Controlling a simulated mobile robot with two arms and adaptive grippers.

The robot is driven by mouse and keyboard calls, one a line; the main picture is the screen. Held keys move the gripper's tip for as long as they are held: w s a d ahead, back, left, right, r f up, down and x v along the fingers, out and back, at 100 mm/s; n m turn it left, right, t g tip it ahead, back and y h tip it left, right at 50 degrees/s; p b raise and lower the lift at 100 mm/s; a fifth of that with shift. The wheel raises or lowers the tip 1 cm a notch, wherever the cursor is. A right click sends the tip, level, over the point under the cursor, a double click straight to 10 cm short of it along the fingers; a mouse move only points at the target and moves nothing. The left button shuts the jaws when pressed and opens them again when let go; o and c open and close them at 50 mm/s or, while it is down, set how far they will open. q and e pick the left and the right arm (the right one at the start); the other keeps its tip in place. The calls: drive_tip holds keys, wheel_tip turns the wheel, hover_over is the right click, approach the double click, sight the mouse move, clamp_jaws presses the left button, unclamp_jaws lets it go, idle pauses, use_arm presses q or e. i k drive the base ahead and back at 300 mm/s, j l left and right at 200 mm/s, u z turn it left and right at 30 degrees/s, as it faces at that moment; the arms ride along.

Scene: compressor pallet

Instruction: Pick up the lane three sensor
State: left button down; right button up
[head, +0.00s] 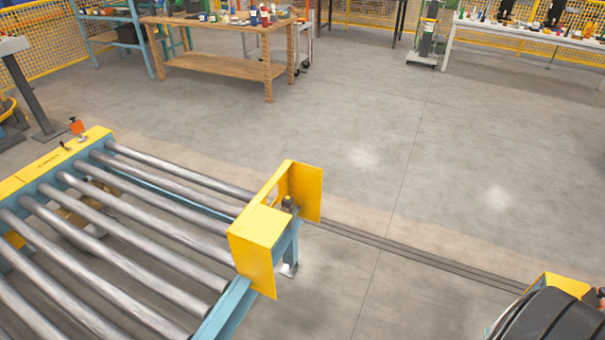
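A small dark device (288,203), possibly a sensor, sits inside a yellow bent-plate guard (262,226) at the end corner of a roller conveyor. The guard partly hides it. A small orange piece (76,126) on a short mount stands on the yellow side rail at the conveyor's far left corner. I cannot read any lane number, so I cannot tell which of these, if either, is the lane three sensor. Neither of my grippers is in view.
The roller conveyor (140,210) fills the lower left. A black curved machine part (548,318) with a yellow piece is at bottom right. A wooden workbench (215,62) and a white table (530,38) stand at the back. The middle floor is clear, crossed by a dark floor strip (420,255).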

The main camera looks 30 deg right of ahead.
sight(286, 205)
drive_tip(key=z, duration=0.85)
drive_tip(key=i+l+u, duration=0.1)
drive_tip(key=u, duration=0.75)
drive_tip(key=i+l+u, duration=0.15)
drive_tip(key=l+u, duration=0.2)
drive_tip(key=l, duration=0.15)
drive_tip(key=i+l+u, duration=0.1)
drive_tip(key=l+u, duration=0.2)
drive_tip(key=l, duration=0.2)
drive_tip(key=l+u, duration=0.35)
drive_tip(key=l, duration=0.15)
drive_tip(key=i+l, duration=0.05)
